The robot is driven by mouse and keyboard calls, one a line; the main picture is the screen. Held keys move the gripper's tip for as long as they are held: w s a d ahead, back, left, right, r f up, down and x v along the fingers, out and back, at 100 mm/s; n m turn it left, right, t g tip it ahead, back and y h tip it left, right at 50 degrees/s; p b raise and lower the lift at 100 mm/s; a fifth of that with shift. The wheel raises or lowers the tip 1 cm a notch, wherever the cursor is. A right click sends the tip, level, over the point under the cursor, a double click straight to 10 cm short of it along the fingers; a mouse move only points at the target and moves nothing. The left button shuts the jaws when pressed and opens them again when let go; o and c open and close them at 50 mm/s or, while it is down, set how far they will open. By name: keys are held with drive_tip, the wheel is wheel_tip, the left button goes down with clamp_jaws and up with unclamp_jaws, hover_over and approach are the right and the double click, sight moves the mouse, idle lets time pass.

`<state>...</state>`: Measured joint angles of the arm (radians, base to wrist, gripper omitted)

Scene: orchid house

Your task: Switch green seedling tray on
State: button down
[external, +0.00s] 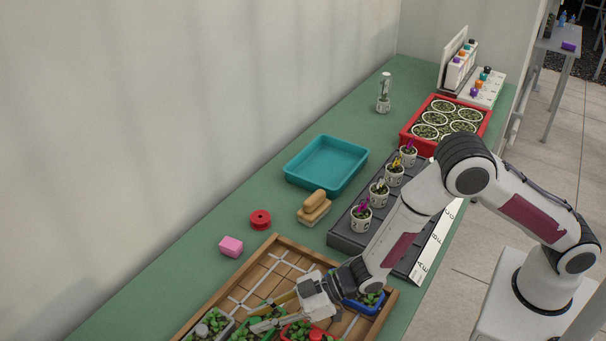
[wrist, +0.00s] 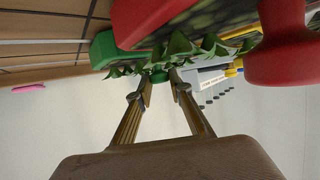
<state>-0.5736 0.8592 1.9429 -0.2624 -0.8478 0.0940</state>
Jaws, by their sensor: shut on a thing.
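The green seedling tray (wrist: 108,48) shows in the wrist view as a green edge with leafy seedlings (wrist: 190,52) in front of it. It also shows in the external view (external: 262,325), low in the picture among other trays, mostly hidden by my gripper and leaves. My gripper (wrist: 160,76) reaches in at the seedlings, with its two fingers close around a small green part of the tray. It is shut on that part. In the external view my gripper (external: 262,314) comes in from the right, low over the tray. Leaves partly hide the grip.
A red seedling tray (external: 298,331) is close beside the green one, with a red knob (wrist: 284,45). A grey-white tray (external: 210,325) and a blue tray (external: 362,305) flank them on a wooden lined board (external: 272,243). A pink block (external: 231,246) and red spool (external: 260,219) lie beyond.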

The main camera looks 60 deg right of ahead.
sight(275, 313)
drive_tip(key=shift+d, duration=2.35)
drive_tip(key=c, duration=1.8)
unclamp_jaws()
drive_tip(key=shift+v, duration=6)
drive_tip(key=shift+c, duration=0.2)
